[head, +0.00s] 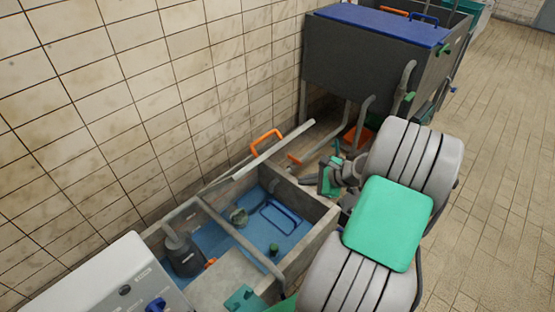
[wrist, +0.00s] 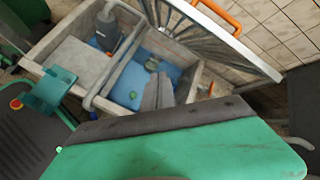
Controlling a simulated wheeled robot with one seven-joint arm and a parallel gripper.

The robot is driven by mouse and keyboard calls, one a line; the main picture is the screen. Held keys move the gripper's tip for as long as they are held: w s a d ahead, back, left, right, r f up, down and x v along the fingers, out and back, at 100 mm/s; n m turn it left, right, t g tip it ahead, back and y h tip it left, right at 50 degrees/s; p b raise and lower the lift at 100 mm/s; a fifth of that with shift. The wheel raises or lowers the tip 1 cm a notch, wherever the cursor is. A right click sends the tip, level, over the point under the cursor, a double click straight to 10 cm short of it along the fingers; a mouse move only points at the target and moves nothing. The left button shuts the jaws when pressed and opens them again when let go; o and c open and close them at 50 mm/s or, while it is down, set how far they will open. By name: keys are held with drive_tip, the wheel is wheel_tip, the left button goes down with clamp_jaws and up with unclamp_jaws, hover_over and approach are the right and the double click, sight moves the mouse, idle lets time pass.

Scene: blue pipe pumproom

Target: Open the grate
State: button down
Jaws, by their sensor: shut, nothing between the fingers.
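The grate shows edge-on in the head view (head: 272,151) as a thin pale metal frame, raised and tilted near the tiled wall. Its bars show at the top of the wrist view (wrist: 200,42). An orange handle (head: 266,139) shows on its wall side, also in the wrist view (wrist: 217,15). The concrete basin (head: 318,205) below is uncovered. My gripper (wrist: 158,92) is shut and empty, with its grey fingers over the basin in the wrist view. In the head view my gripper (head: 328,180) is near the basin's far right corner, partly hidden. I cannot tell whether it touches the grate.
The basin holds a blue floor, a dark pump (head: 184,255) and a blue loop handle (head: 280,217). A pipe (head: 235,238) crosses it. A grey tank with a blue lid (head: 385,22) stands behind. A white cabinet (head: 110,285) is at lower left. Tiled floor on the right is clear.

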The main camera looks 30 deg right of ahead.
drive_tip(key=w+a+m+t+b, duration=0.1)
drive_tip(key=w+a+m, duration=0.2)
drive_tip(key=w+m, duration=0.6)
drive_tip(key=w, duration=0.4)
drive_tip(key=shift+f+t+b, duration=0.2)
drive_tip(key=shift+t+b, duration=0.1)
drive_tip(key=shift+b, duration=0.1)
drive_tip(key=shift+w, duration=0.1)
